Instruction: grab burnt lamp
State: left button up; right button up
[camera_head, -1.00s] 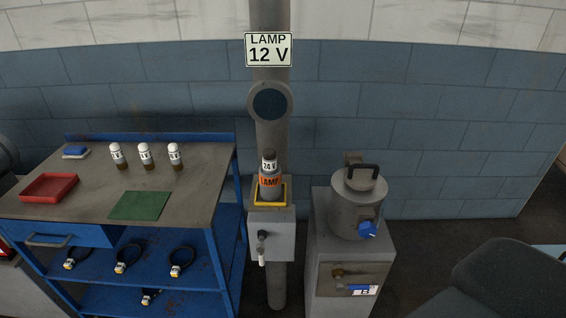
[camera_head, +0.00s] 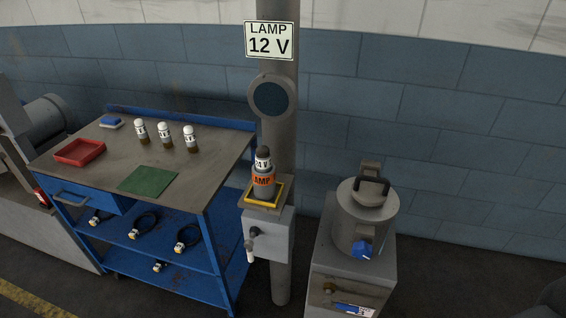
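A lamp (camera_head: 263,157) with a dark top and a white "24 V" label stands upright in a grey holder with an orange "LAMP" band (camera_head: 263,181). The holder sits on a yellow-edged bracket (camera_head: 248,200) on the grey post, above a grey switch box (camera_head: 268,236). Three white-topped lamps with dark bases stand in a row on the workbench: a left one (camera_head: 141,131), a middle one (camera_head: 164,135) and a right one (camera_head: 191,139). Their labels are too small to read. Neither of my grippers is in view.
The blue-framed workbench (camera_head: 217,170) also holds a red tray (camera_head: 80,152), a green mat (camera_head: 147,180) and a blue-and-white block (camera_head: 111,121). A "LAMP 12 V" sign (camera_head: 269,40) hangs on the post. A grey canister (camera_head: 357,226) stands on a cabinet to the right.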

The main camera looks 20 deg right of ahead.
aim_at(263, 157)
jog(key=l, duration=0.95)
jog(key=k+l, duration=0.1)
jog(key=l, duration=0.8)
